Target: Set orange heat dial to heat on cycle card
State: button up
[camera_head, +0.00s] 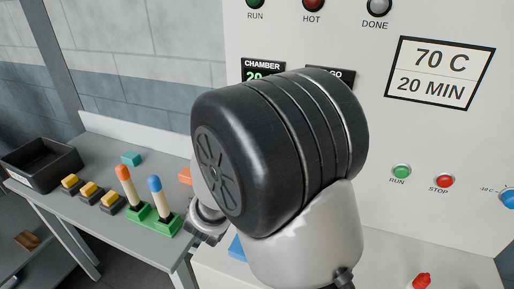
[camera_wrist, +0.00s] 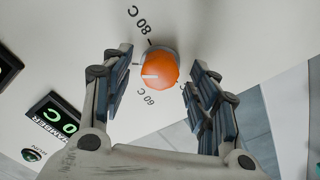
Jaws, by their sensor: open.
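The cycle card (camera_head: 440,73) on the white furnace front reads 70 C and 20 MIN. The orange heat dial (camera_wrist: 160,70) is in the wrist view, with a short white mark on its face pointing to the picture's left. Around it I read 80 C above left and 60 C below left; the space between them is partly covered by the left finger. My gripper (camera_wrist: 157,62) is open, one finger on each side of the dial, with visible gaps. In the head view my arm hides the dial and the gripper.
The chamber display (camera_head: 262,71) shows beside my arm. Green RUN (camera_head: 401,171) and red STOP (camera_head: 444,181) buttons and a blue dial (camera_head: 508,197) are on the panel's right. A grey bench (camera_head: 90,205) at left holds a black bin (camera_head: 40,163), yellow-topped blocks and orange- and blue-topped handles.

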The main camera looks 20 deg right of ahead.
jog(key=v, duration=1.1)
jog(key=shift+s+a, duration=0.15)
jog(key=shift+a, duration=0.05)
jog(key=shift+r, duration=0.1)
jog(key=s+d+f+m+g+y, duration=0.1)
jog(key=s+d+f+m+g, duration=0.1)
jog(key=s+d+g, duration=0.55)
jog(key=s+d+f+m+g+y, duration=0.1)
jog(key=s+d+g+y, duration=0.2)
jog(key=s, duration=0.7)
jog(key=s+a+n+t+y, duration=0.2)
jog(key=a+y, duration=0.6)
jog(key=a, duration=0.4)
jog(key=shift+s+a+r+n+y, duration=0.4)
jog(key=shift+s+n, duration=0.2)
jog(key=shift+s, duration=0.45)
